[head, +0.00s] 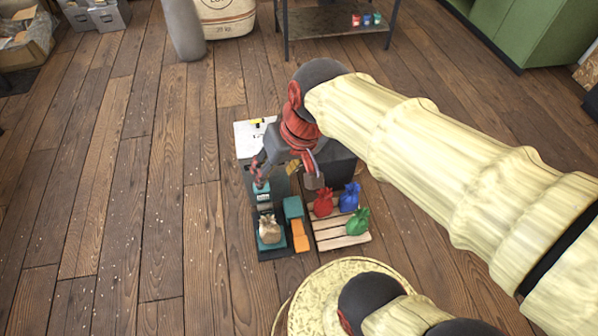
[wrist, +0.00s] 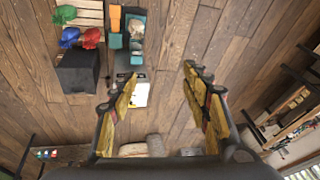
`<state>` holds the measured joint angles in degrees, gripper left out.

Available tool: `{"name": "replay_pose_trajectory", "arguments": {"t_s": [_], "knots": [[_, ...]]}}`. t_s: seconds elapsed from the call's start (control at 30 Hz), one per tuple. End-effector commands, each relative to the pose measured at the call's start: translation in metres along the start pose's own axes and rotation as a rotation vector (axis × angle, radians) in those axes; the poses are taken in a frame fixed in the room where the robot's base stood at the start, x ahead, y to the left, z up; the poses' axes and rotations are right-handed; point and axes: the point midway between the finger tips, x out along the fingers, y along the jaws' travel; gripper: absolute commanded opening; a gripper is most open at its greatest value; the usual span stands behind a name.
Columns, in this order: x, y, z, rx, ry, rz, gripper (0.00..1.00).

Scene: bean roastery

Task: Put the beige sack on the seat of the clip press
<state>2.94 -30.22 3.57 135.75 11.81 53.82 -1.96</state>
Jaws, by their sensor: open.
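The beige sack (head: 269,230) stands upright on a teal square plate of the low teal-and-orange apparatus, which looks like the clip press (head: 293,208). I cannot tell for certain whether that plate is its seat. The sack also shows in the wrist view (wrist: 137,27), near the top. My gripper (head: 286,170) is open and empty, above the back part of the apparatus, apart from the sack. My gripper and arm hide part of the apparatus.
A slatted wooden pallet (head: 335,230) to the right holds a red sack (head: 323,202), a blue sack (head: 349,197) and a green sack (head: 357,221). A dark box (wrist: 78,72) stands behind it. A metal table (head: 335,20) is farther back. The floor to the left is clear.

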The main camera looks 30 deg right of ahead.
Motion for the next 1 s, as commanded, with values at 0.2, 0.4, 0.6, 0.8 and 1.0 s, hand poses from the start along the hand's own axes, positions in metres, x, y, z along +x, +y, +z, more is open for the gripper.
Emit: {"name": "replay_pose_trajectory", "arguments": {"t_s": [0.2,0.4,0.6,0.8,1.0], "knots": [[-0.031,0.020,0.026,-0.120,0.144,0.105,0.48],[-0.039,0.028,0.032,-0.151,0.186,0.138,0.48],[-0.039,0.028,0.032,-0.152,0.186,0.139,0.48],[-0.051,0.025,0.028,-0.151,0.185,0.138,0.48],[-0.069,0.022,0.022,-0.151,0.186,0.138,0.48]]}}
